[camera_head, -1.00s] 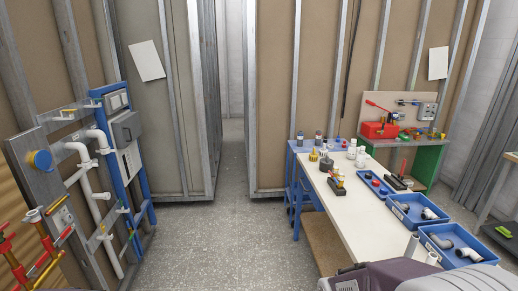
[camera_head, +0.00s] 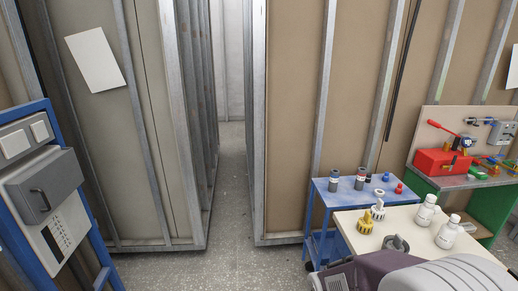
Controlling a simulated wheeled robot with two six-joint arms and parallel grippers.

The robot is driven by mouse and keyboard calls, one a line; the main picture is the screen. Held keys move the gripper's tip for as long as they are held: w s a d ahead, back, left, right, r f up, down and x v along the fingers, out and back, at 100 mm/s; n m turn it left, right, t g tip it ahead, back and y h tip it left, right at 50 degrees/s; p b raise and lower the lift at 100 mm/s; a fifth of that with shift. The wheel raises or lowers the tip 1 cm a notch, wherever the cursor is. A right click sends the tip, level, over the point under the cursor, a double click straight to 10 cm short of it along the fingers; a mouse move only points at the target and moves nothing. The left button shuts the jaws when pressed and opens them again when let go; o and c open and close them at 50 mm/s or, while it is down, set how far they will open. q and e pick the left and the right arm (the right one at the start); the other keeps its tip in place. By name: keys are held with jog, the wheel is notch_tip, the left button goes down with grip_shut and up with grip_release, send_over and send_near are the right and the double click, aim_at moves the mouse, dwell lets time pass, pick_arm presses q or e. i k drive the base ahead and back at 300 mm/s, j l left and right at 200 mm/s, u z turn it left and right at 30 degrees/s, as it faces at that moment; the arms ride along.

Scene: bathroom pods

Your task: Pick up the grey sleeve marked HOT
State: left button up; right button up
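Two small grey cylinders stand upright on the blue cart top (camera_head: 347,197). The left grey cylinder (camera_head: 334,183) and the right grey cylinder (camera_head: 360,180) look alike at this size. I cannot read any HOT marking on either, so I cannot tell which is the named sleeve. Neither gripper shows in the head view. Grey and purple parts of my own arm fill the bottom right, but no fingertips are visible.
A cream table (camera_head: 377,236) holds white bottles (camera_head: 447,232) and yellow-based fittings (camera_head: 365,222). A green bench (camera_head: 467,182) carries a red toolbox (camera_head: 442,161). A blue frame with a grey box (camera_head: 42,184) stands left. Floor (camera_head: 225,230) between is clear.

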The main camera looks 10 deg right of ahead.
aim_at(362, 173)
jog(key=i+z, duration=0.1)
jog(key=i, duration=0.4)
jog(key=i+j+z, duration=0.1)
jog(key=i, duration=0.4)
jog(key=i+j+z, duration=0.1)
jog(key=i, duration=0.35)
jog(key=i+l+z, duration=0.15)
jog(key=i+z, duration=0.25)
jog(key=i, duration=0.15)
jog(key=i+z, duration=0.35)
jog(key=i, duration=0.75)
